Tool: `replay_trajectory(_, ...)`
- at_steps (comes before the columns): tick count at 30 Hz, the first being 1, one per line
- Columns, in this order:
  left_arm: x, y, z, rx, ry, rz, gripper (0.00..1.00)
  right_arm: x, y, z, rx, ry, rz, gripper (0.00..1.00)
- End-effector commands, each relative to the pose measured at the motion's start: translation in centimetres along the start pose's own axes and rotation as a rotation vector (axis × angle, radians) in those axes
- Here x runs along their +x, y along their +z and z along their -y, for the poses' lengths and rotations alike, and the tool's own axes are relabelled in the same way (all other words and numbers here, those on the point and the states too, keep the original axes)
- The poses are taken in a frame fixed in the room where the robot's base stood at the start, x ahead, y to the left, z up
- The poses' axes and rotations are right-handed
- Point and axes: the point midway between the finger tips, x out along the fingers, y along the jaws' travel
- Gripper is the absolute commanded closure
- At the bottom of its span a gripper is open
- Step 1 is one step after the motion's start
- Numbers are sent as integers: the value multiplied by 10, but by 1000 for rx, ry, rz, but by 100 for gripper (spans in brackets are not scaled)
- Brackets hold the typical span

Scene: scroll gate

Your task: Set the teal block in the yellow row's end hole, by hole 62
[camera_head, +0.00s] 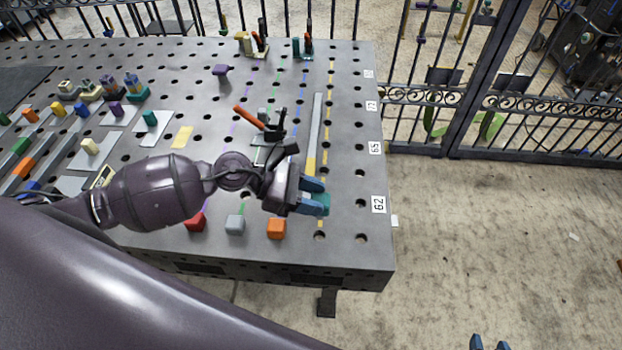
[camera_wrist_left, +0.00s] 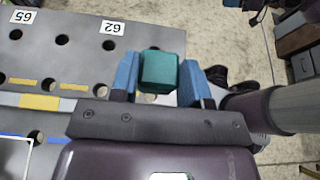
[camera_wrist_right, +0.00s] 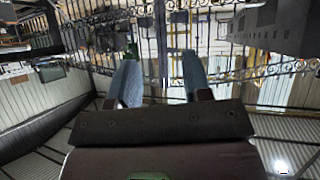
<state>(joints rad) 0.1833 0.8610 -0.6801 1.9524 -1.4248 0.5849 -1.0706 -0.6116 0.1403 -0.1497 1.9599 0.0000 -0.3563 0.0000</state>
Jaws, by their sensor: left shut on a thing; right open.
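The teal block (camera_head: 321,206) is between the blue fingers of my left gripper (camera_head: 314,196), which is shut on it above the table's right front part. In the left wrist view the teal block (camera_wrist_left: 162,70) sits between both fingertips. The yellow dashed row (camera_head: 325,148) runs along the right side of the table; its end hole (camera_head: 320,237) shows just in front of the block. The label 62 (camera_head: 378,204) lies right of the block. My right gripper (camera_head: 490,343) is open and empty, off the table at the bottom right.
An orange block (camera_head: 276,229), a grey block (camera_head: 235,224) and a red block (camera_head: 196,221) stand along the front edge, left of the yellow row. A grey bar with a yellow end (camera_head: 314,130) lies beside the row. A metal gate (camera_head: 470,90) stands right of the table.

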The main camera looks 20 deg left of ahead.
Motion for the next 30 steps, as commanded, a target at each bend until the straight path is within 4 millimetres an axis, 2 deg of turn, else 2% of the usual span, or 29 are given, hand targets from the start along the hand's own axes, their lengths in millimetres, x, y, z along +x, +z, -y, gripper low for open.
replay_trajectory(11,4,-7,4,3,-2,2,90,2,6,1,1,0,3,55)
replay_trajectory(30,23,-52,4,2,-2,1,90,24,15,5,-2,-3,-35,55)
